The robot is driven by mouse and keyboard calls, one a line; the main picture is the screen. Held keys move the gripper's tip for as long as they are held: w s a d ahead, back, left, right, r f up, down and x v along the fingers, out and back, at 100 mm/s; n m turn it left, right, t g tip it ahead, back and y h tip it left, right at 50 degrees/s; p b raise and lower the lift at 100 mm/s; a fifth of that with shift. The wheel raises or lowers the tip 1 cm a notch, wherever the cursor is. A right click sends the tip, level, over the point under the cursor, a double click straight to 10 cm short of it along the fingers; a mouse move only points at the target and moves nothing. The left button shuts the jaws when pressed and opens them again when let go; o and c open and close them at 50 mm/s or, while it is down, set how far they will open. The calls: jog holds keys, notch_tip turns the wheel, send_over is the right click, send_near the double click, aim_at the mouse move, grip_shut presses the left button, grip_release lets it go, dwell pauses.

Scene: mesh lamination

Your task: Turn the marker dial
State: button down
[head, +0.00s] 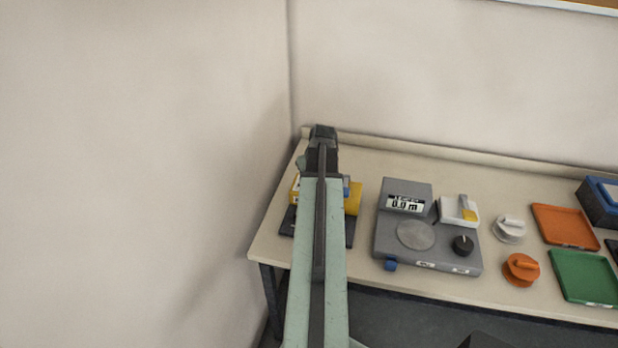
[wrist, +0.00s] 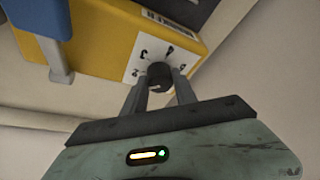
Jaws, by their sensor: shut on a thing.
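The marker is a yellow box (wrist: 105,38) with a white dial plate on its front, seen in the wrist view. The dark round marker dial (wrist: 159,75) sits on that plate, with small dark marks around it. My gripper (wrist: 160,83) is shut on the dial, one finger on each side of it. In the head view my arm covers most of the yellow box (head: 353,197), and the dial and fingertips are hidden there. A blue part (wrist: 60,62) stands out from the box at the left in the wrist view.
A grey scale-like device (head: 430,255) with a round plate and black knob stands right of my arm. Further right are a white knobbed piece (head: 509,229), an orange one (head: 520,269), an orange tray (head: 565,227) and a green tray (head: 584,276). A wall stands close on the left.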

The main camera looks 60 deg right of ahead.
jog(key=shift+m, duration=0.6)
jog(key=shift+g, duration=0.3)
jog(key=c, duration=1)
grip_release()
jog(key=shift+r+h, duration=0.1)
jog(key=shift+h, duration=0.2)
jog(key=p+v, duration=0.7)
jog(key=shift+s+r, duration=0.2)
jog(key=shift+r, duration=0.1)
jog(key=shift+s+a+f, duration=0.1)
